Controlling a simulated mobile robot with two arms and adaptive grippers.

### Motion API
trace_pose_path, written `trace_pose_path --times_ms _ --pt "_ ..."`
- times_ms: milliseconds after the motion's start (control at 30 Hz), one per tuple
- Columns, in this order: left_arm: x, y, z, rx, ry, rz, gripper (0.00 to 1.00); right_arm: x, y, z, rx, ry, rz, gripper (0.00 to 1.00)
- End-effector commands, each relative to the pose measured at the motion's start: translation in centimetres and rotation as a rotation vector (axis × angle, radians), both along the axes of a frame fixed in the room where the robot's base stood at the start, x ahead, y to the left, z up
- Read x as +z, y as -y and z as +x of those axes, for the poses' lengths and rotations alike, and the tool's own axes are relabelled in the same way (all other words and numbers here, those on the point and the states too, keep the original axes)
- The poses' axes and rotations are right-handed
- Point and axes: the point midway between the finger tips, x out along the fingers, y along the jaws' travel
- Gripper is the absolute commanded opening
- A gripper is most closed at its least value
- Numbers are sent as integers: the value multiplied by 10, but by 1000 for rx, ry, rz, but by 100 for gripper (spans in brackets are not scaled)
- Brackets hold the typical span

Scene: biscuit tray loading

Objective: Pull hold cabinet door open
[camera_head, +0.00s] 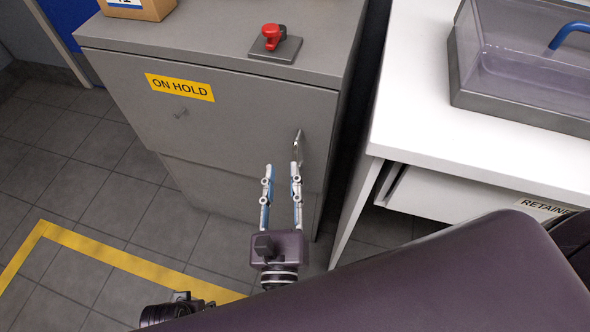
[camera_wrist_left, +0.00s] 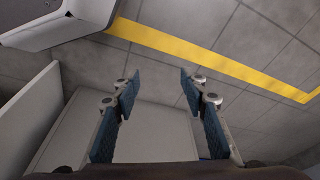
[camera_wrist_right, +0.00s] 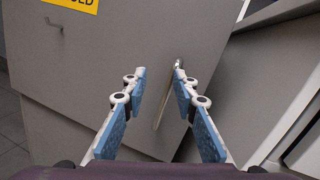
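The grey hold cabinet (camera_head: 150,42) stands at the centre left of the head view. Its door (camera_head: 235,130) has a yellow ON HOLD label (camera_head: 180,87) and looks shut. A thin upright metal handle (camera_head: 298,146) is near the door's right side. My right gripper (camera_head: 282,168) is open in front of the door. In the right wrist view the handle (camera_wrist_right: 168,100) shows between the fingers, closer to the right one; contact cannot be told. My left gripper (camera_wrist_left: 160,78) is open and empty in its wrist view; in the head view its fingers are hidden.
A red button (camera_head: 271,36) on a plate and a cardboard box (camera_head: 138,8) are on the cabinet top. A white table (camera_head: 430,130) with a clear-walled bin (camera_head: 500,105) stands close on the right. Tiled floor with a yellow line (camera_head: 130,262) is open at left.

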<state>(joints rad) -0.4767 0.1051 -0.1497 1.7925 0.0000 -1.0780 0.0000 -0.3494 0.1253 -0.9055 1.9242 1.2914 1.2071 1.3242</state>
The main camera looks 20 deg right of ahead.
Motion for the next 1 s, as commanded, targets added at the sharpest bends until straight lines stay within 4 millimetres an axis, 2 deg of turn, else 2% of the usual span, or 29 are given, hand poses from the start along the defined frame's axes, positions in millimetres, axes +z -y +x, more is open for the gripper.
trace_pose_path --times_ms 33,100,267,700,1000 --pt "-6 0 2 1 6 0 40 -10 5 -5 -22 4 90 26" --pt "-1 0 4 1 10 -1 40 -11 10 -11 -45 3 184 26" --pt "4 0 5 2 10 0 40 -11 17 -11 -67 3 262 26" --pt "-8 0 2 0 2 1 40 -9 41 47 -66 3 256 26" --pt "-10 0 1 0 3 0 40 -10 45 57 -67 1 256 26"
